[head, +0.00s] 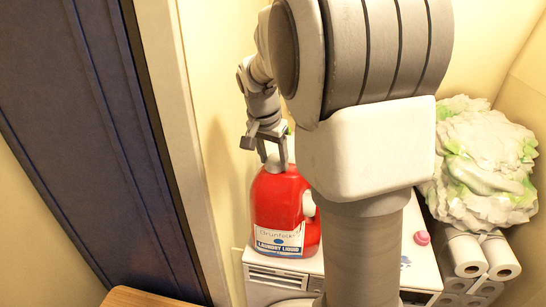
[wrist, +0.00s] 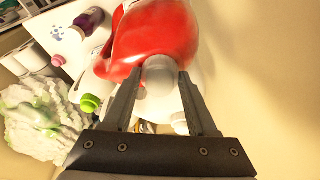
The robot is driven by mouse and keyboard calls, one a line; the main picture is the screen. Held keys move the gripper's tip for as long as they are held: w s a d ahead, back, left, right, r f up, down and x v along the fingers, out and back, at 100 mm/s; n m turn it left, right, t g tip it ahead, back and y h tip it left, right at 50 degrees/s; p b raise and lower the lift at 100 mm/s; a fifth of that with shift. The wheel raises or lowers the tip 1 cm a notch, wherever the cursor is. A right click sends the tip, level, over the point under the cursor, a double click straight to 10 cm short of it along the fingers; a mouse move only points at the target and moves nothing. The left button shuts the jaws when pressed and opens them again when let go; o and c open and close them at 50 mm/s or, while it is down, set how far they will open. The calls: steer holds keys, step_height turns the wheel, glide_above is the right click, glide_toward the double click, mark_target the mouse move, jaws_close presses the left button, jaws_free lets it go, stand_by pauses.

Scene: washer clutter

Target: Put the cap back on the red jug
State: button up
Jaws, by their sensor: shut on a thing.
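The red jug (head: 280,205) with a white laundry-liquid label stands upright on top of the white washer. It also shows in the wrist view (wrist: 155,38), filling the top middle. My gripper (head: 273,150) is above the jug's top, pointing down. Its fingers (wrist: 160,82) are shut on the round grey cap (wrist: 158,72). The cap (head: 275,166) is at the jug's mouth and appears to touch it. I cannot tell whether it is fully seated. The jug's neck is hidden behind the cap.
The washer (head: 282,275) is under the jug. In the wrist view, a green-capped white bottle (wrist: 90,103) and a purple bottle (wrist: 88,20) stand near the jug. A white-green heap (head: 485,165) lies on paper rolls (head: 465,255) at right. A wall is close behind the jug.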

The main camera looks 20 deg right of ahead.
steer(key=m, duration=0.3)
steer(key=shift+s+d+g, duration=0.1)
steer(key=shift+d+g, duration=0.05)
steer(key=shift+g, duration=0.25)
steer(key=o, duration=1.5)
steer(key=shift+c, duration=0.2)
steer(key=shift+o, duration=0.6)
steer(key=n+t, duration=0.1)
steer(key=n, duration=0.3)
steer(key=shift+b, duration=0.35)
steer(key=n+y, duration=0.1)
steer(key=n, duration=0.2)
steer(key=shift+t, duration=0.3)
steer(key=n+y, duration=0.1)
steer(key=n, duration=0.3)
steer(key=n+y+b, duration=0.1)
steer(key=n, duration=0.2)
steer(key=shift+n, duration=0.4)
